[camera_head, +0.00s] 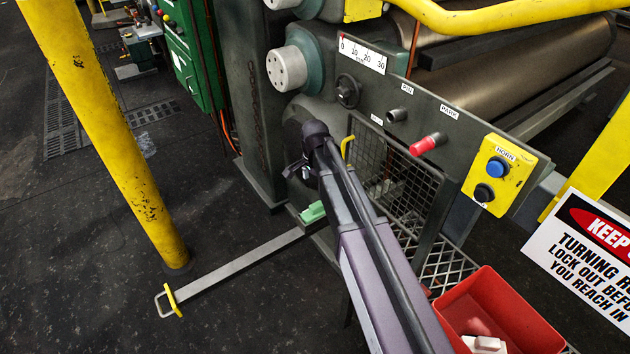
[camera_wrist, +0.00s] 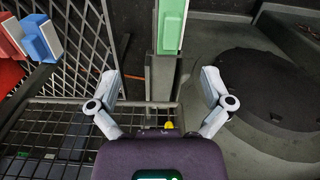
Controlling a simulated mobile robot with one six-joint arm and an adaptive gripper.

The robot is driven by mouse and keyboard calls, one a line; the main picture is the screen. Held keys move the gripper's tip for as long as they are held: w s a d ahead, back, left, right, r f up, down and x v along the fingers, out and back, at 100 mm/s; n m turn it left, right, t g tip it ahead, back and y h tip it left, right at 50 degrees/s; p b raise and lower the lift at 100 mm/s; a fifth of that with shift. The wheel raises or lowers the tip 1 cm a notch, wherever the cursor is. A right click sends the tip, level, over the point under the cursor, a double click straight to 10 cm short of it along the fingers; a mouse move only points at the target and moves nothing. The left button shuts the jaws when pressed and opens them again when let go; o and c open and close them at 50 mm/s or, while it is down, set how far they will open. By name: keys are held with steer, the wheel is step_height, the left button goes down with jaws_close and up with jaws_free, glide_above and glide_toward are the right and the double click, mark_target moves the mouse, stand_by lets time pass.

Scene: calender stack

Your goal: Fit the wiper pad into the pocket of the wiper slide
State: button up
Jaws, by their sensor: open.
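A light green block (camera_head: 312,212), which looks like the wiper pad, is at the machine end of a long grey bar (camera_head: 235,270), which looks like the wiper slide. The bar's outer end has a yellow-marked handle (camera_head: 168,300). In the wrist view the green block (camera_wrist: 171,28) is at top centre, beyond my fingers, in line with a grey metal upright (camera_wrist: 161,78). Whether it sits in a pocket or on top, I cannot tell. My gripper (camera_wrist: 160,78) is open, with nothing between its fingers. In the head view my arm hides the fingers.
A mesh guard (camera_head: 390,170) and the button panel (camera_head: 495,175) stand beside my arm. A yellow post (camera_head: 105,130) rises at left. The dark floor between post and bar is clear.

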steer(key=s+a+r+n+p, duration=0.1)
steer(key=s+r+p, duration=0.5)
steer(key=r+p, duration=0.6)
steer(key=shift+s+a+r+n+p, duration=0.2)
steer(key=shift+r+n+p, duration=0.15)
steer(key=shift+r+n, duration=0.3)
stand_by(1.1)
